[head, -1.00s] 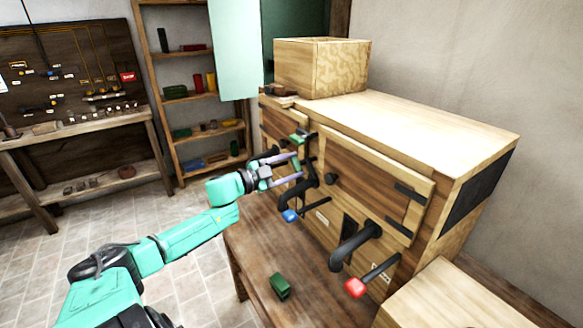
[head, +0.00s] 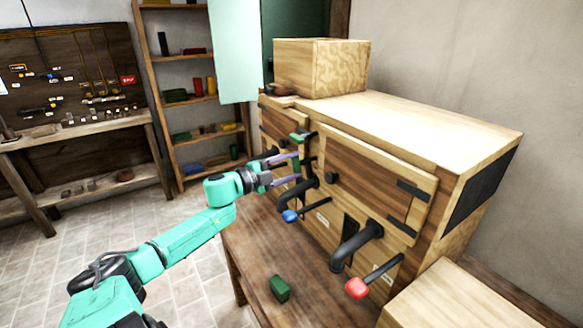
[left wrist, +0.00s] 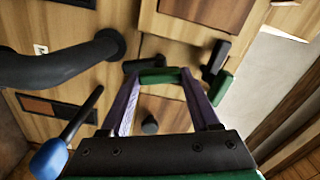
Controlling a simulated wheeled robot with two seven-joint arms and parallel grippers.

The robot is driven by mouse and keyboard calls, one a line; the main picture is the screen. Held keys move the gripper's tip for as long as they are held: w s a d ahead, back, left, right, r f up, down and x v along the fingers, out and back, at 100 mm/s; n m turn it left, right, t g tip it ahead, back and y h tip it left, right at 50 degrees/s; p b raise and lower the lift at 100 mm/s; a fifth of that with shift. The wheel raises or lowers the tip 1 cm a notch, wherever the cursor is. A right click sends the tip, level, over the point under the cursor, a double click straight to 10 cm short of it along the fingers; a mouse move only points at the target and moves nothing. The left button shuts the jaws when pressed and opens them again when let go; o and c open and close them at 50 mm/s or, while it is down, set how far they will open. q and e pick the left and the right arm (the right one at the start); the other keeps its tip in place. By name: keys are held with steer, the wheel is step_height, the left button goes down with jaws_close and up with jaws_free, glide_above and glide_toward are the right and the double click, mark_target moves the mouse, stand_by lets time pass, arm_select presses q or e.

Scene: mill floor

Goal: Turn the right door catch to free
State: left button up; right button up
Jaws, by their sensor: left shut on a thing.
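The cabinet's two wooden doors show in the head view, the right door (head: 372,185) nearer to me, with a dark round knob (head: 331,178). My left gripper (head: 297,168) is at the gap between the doors. In the left wrist view its purple fingers are shut on the green handle of a dark catch, which I take as the right door catch (left wrist: 160,76). The right door's knob (left wrist: 150,122) shows between the fingers. A second green-handled catch (left wrist: 222,88) is just beside, outside the fingers; it shows higher up in the head view (head: 300,136). My right gripper is not in view.
A dark pipe with a blue-ended lever (head: 289,216) sticks out just below the gripper. A red-ended lever (head: 357,288) is further right. A green block (head: 279,288) lies on the wooden bench. A wooden box (head: 322,67) stands on the cabinet. Open floor lies left.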

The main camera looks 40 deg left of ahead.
arm_select(q)
steer(key=o, duration=1.4)
steer(key=shift+c, duration=0.2)
steer(key=v, duration=1.4)
steer(key=shift+s, duration=0.3)
